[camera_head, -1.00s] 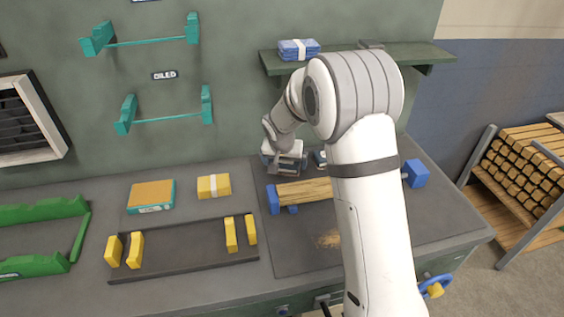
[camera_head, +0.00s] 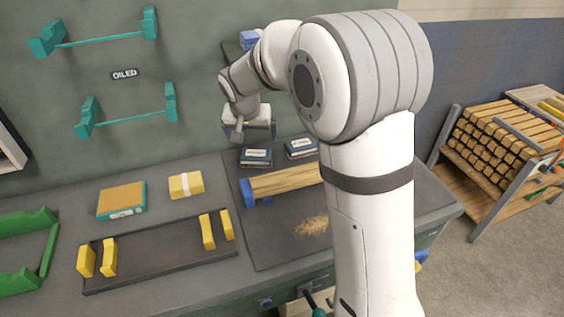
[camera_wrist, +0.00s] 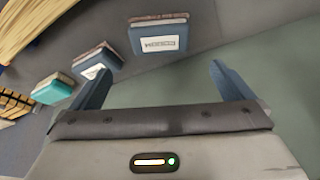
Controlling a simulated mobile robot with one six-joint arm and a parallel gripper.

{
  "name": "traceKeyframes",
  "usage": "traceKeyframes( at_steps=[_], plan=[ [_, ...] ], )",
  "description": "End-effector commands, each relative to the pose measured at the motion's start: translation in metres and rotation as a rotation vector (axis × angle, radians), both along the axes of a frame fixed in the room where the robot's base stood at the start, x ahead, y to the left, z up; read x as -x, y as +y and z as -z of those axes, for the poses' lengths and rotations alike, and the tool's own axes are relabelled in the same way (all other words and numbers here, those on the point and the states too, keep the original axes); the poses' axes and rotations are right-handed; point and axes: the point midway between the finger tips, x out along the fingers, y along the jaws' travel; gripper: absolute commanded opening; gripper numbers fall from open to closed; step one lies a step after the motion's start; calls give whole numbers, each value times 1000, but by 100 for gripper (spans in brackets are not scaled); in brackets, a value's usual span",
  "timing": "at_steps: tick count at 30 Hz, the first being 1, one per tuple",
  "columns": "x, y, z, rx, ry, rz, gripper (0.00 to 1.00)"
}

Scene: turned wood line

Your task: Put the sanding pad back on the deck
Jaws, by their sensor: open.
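Two dark blue sanding pads with white labels lie flat at the back of the grey deck (camera_head: 277,225), behind the wood blank: a left pad (camera_head: 257,157) and a right pad (camera_head: 301,147). In the wrist view the left pad (camera_wrist: 158,37) lies beyond the fingertips, with the right pad (camera_wrist: 95,62) and a teal pad (camera_wrist: 55,88) farther left. My arm hides the teal pad's spot in the head view. My gripper (camera_wrist: 162,85) is open with nothing between its fingers. In the head view it hangs above and behind the left pad, apart from it.
The wood blank (camera_head: 285,181) rests on blue supports in front of the pads, beside sawdust (camera_head: 311,226). To the left are an orange-and-teal block (camera_head: 122,200), a yellow block (camera_head: 186,185) and a dark tray (camera_head: 160,257) with yellow uprights. A shelf is behind my arm.

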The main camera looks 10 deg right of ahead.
Motion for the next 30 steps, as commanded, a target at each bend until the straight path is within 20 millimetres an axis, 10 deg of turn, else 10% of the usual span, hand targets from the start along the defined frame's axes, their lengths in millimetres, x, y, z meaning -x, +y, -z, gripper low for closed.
traceKeyframes(
  at_steps=[8,18,24,30],
  plan=[
    [46,-40,-25,8,26,-18,100],
    [205,-121,-46,9,114,-110,100],
    [279,-138,-34,-4,144,-164,100],
    [308,-137,-25,-11,157,-192,100]
  ],
)
